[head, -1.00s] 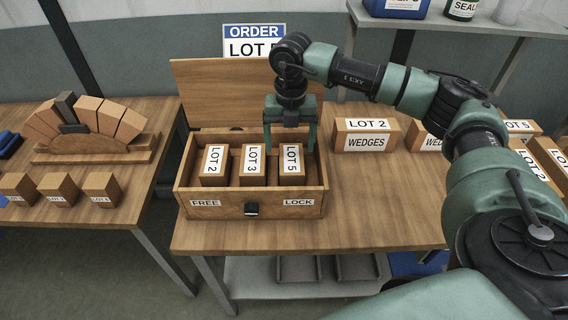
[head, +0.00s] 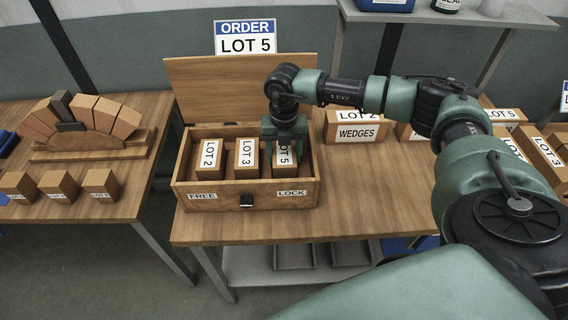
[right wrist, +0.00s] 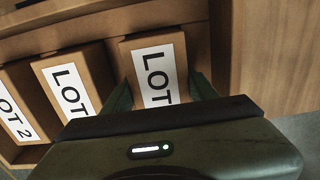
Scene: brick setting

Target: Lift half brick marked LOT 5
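The half brick marked LOT 5 (head: 285,171) stands in the right part of an open wooden box (head: 221,203), beside the LOT 3 brick (head: 246,158) and the LOT 2 brick (head: 208,160). My right gripper (head: 285,150) is down over the LOT 5 brick and hides part of its label. In the right wrist view, the open fingers (right wrist: 162,92) stand on either side of a brick (right wrist: 153,72) whose label reads LOT, its number hidden. I cannot tell whether they touch it. My left gripper is not in view.
The box lid (head: 240,92) stands open behind, below an order sign reading LOT 5 (head: 246,38). A LOT 2 wedges box (head: 356,133) stands to the right. A brick arch model (head: 85,125) is on the left table. The table front is clear.

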